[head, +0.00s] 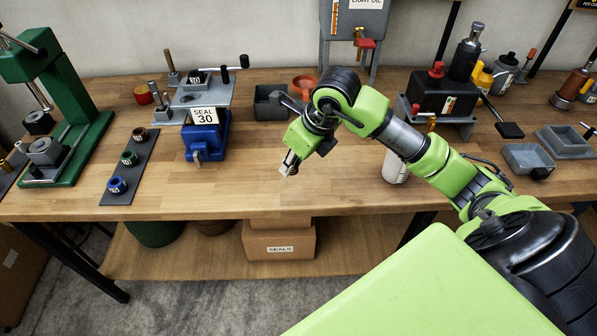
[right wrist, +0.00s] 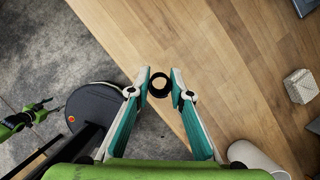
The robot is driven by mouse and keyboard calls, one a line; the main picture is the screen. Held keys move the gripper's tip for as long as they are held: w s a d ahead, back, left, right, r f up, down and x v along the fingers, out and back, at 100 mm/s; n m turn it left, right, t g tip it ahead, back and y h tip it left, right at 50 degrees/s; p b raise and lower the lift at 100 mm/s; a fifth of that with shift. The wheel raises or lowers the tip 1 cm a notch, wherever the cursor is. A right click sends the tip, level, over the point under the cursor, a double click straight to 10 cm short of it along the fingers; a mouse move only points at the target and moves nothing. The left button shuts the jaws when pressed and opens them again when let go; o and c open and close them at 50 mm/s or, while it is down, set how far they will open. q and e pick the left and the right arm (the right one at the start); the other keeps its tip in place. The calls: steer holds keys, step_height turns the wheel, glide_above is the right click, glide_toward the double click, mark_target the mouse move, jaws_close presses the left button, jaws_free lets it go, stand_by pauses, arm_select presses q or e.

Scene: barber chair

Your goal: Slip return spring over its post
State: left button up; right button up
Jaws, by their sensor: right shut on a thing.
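My right gripper (head: 289,164) hangs over the front part of the wooden bench in the head view, right of the blue vise. In the right wrist view my right gripper (right wrist: 158,87) is shut on a small black ring (right wrist: 152,91), held between its fingertips above the bench's front edge. I cannot tell whether this ring is a spring. A blue vise (head: 205,141) has a sign (head: 204,116) reading SEAL 30. Behind it a grey fixture plate (head: 215,97) carries upright parts and a black lever. No return spring or its post can be clearly identified. My left gripper is not in view.
A dark strip (head: 124,181) holds several coloured spools. A green press (head: 68,130) stands at the left. A dark grey bin (head: 269,102) and a white cylinder (head: 396,168) are near my right arm. The bench (head: 255,196) is clear below the gripper.

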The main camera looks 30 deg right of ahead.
steer(key=s+a+r+b, duration=0.2)
steer(key=s+a+r, duration=0.3)
steer(key=a, duration=0.3)
step_height(320, 180, up, 8)
steer(key=p, duration=0.5)
steer(key=shift+s+a+r+p, duration=0.2)
steer(key=shift+s+a+p, duration=0.1)
steer(key=shift+a+p, duration=0.1)
